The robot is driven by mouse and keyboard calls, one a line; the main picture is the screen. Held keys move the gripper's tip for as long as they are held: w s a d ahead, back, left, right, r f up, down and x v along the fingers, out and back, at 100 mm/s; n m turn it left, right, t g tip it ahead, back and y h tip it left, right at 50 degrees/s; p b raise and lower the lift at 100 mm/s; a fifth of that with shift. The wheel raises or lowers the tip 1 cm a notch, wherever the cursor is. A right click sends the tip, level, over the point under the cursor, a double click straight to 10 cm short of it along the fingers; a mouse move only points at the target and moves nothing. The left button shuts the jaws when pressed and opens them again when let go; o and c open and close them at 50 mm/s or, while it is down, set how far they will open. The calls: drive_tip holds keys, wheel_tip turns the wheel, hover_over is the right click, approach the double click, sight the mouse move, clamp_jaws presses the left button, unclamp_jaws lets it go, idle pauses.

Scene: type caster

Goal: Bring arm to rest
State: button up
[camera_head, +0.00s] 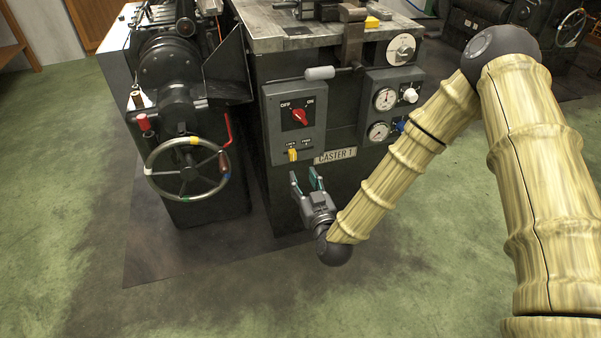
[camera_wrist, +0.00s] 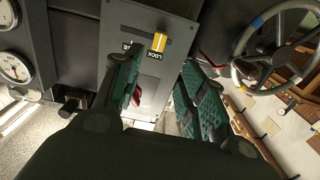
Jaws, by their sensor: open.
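My arm reaches in from the right in the head view, bent at the elbow, and its lower part slopes down to the left. My gripper (camera_head: 306,183) is at its end, low in front of the machine marked CASTER 1 (camera_head: 336,155). Its two green-padded fingers are apart and point up, with nothing seen between them. In the wrist view the open fingers (camera_wrist: 160,85) frame the control box with a yellow lock switch (camera_wrist: 158,42). A red part shows behind the left finger. I cannot tell the exact gap between the fingers and the box.
The control box (camera_head: 283,136) carries a red knob (camera_head: 299,117) and a yellow switch (camera_head: 292,155). Gauges (camera_head: 385,98) sit to its right. A handwheel (camera_head: 187,168) stands at left, and also shows in the wrist view (camera_wrist: 276,45). The green floor (camera_head: 60,200) in front is clear.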

drive_tip(key=shift+s+d, duration=0.1)
drive_tip(key=shift+s, duration=0.25)
drive_tip(key=s+d+f+m+g+h, duration=0.1)
drive_tip(key=s+d+f+g, duration=0.35)
drive_tip(key=s+f, duration=0.55)
drive_tip(key=s+d+f+g+h, duration=0.1)
drive_tip(key=s+d+f+g, duration=0.5)
drive_tip(key=f, duration=0.5)
drive_tip(key=s+d+f+m+g+h, duration=0.25)
drive_tip(key=s+d, duration=0.35)
drive_tip(key=s, duration=0.6)
drive_tip(key=s+d+f+m+g+h, duration=0.1)
drive_tip(key=s+d+f+g, duration=0.4)
drive_tip(key=s, duration=0.7)
wheel_tip(320, 180, up, 29)
drive_tip(key=p, duration=2.7)
drive_tip(key=shift+w+d+t, duration=0.3)
drive_tip(key=shift+t, duration=0.1)
